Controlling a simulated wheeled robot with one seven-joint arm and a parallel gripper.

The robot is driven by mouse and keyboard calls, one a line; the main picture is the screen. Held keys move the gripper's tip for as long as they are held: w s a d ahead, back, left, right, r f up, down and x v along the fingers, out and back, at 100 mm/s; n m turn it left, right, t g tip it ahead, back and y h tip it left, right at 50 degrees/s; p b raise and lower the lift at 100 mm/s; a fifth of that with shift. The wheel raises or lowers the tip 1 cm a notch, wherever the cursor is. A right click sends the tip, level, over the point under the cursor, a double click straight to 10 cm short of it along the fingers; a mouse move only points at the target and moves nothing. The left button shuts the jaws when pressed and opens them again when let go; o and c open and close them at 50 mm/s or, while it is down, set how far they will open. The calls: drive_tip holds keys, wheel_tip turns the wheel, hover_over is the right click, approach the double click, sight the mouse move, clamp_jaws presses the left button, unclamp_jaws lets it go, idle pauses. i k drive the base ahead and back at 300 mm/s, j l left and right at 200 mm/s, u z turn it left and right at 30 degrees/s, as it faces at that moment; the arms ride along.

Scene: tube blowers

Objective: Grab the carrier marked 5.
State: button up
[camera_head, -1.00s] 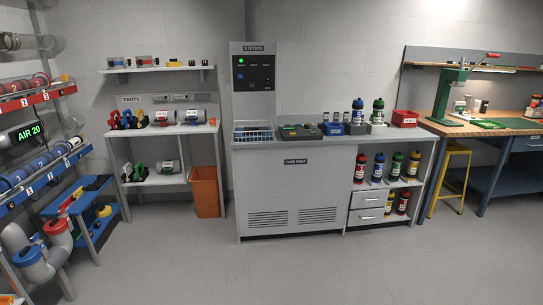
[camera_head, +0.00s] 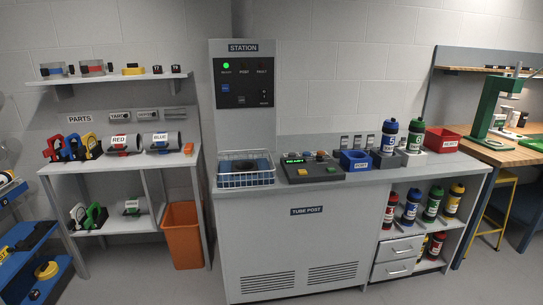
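Several bottle-shaped carriers with coloured caps and white labels stand at the tube post counter. A blue carrier (camera_head: 389,137) and a green carrier (camera_head: 415,136) stand upright on the counter top, in grey holders. On the shelf below stand a red carrier (camera_head: 390,211), a blue carrier (camera_head: 411,207), a green carrier (camera_head: 432,204) and a yellow carrier (camera_head: 454,201). More carriers, one red (camera_head: 436,246), stand on the lower shelf, partly hidden by the drawers. The numbers are too small to read surely, so I cannot tell which is 5. My gripper is not in view.
The tube post cabinet (camera_head: 290,240) bears a wire basket (camera_head: 246,180), a control panel (camera_head: 312,170), a blue holder (camera_head: 355,160) and a red bin (camera_head: 443,139). An orange bin (camera_head: 183,235) stands left of it. A workbench with a yellow stool (camera_head: 505,205) is at right. The floor in front is clear.

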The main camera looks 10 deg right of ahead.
sight(389, 131)
drive_tip(key=i, duration=1.9)
drive_tip(key=i+l, duration=0.15)
drive_tip(key=i, duration=0.25)
drive_tip(key=i+l, duration=0.15)
drive_tip(key=i, duration=0.3)
drive_tip(key=i+l+z, duration=0.1)
drive_tip(key=i, duration=0.3)
drive_tip(key=l, duration=0.1)
